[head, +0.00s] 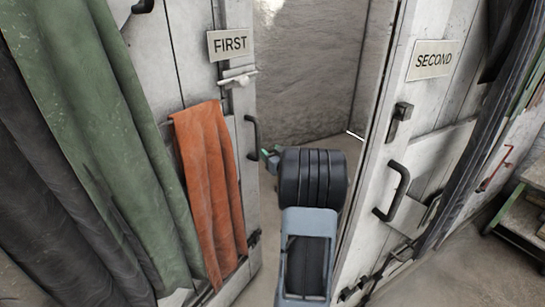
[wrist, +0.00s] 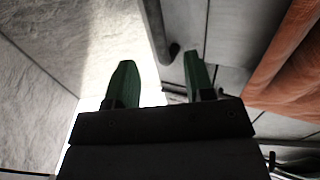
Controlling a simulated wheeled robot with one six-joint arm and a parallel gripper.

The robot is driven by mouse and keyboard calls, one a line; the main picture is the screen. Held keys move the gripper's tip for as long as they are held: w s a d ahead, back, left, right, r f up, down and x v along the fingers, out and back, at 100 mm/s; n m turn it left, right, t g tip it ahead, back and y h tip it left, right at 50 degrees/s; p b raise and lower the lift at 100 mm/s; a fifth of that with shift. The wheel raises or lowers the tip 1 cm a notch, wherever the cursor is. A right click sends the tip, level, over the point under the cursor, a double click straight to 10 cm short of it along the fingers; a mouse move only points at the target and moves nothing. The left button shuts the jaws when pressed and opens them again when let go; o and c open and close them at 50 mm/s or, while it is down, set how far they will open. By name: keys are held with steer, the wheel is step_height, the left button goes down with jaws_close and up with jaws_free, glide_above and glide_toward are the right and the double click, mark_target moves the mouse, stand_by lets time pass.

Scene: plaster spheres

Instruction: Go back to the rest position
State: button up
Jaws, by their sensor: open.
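My gripper (head: 268,157) shows partly in the head view, at the end of my dark arm, close to the edge of the door marked FIRST (head: 242,190). In the wrist view its two green fingers (wrist: 158,78) are spread apart with nothing held. The FIRST door's dark handle (head: 252,137) is just left of the gripper in the head view. In the wrist view a dark handle (wrist: 170,52) appears beyond the gap between the fingers; I cannot tell whether they touch it.
The door marked SECOND (head: 425,150) stands to the right, with its own dark handle (head: 393,192). An opening with a bare wall (head: 310,70) lies between the doors. Orange cloth (head: 210,185) and green cloth (head: 100,140) hang at left. A wooden shelf (head: 525,215) stands far right.

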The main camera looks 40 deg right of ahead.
steer(key=shift+s+a, duration=0.15)
steer(key=shift+s, duration=0.45)
steer(key=s+d+f+m+g+h, duration=0.3)
steer(key=s+f+g, duration=0.2)
steer(key=f+g, duration=0.25)
steer(key=s+a+f+g, duration=0.2)
steer(key=s+a+g, duration=0.2)
steer(key=a, duration=0.2)
steer(key=s+a+r+n+y+p, duration=0.1)
steer(key=s+a+r+n+y, duration=0.1)
steer(key=a, duration=0.8)
steer(key=s+a+r+n+g+y+p, duration=0.1)
steer(key=s+a+r, duration=0.3)
steer(key=a, duration=0.7)
steer(key=s+a+r+n+g+y+p, duration=0.1)
steer(key=s+a+r+n+y, duration=0.1)
steer(key=a, duration=0.9)
steer(key=shift+s+a+r+n+y, duration=0.25)
steer(key=shift+s+r+y, duration=0.35)
steer(key=shift+s+y, duration=0.4)
steer(key=shift+d+g, duration=0.1)
steer(key=shift+g, duration=0.15)
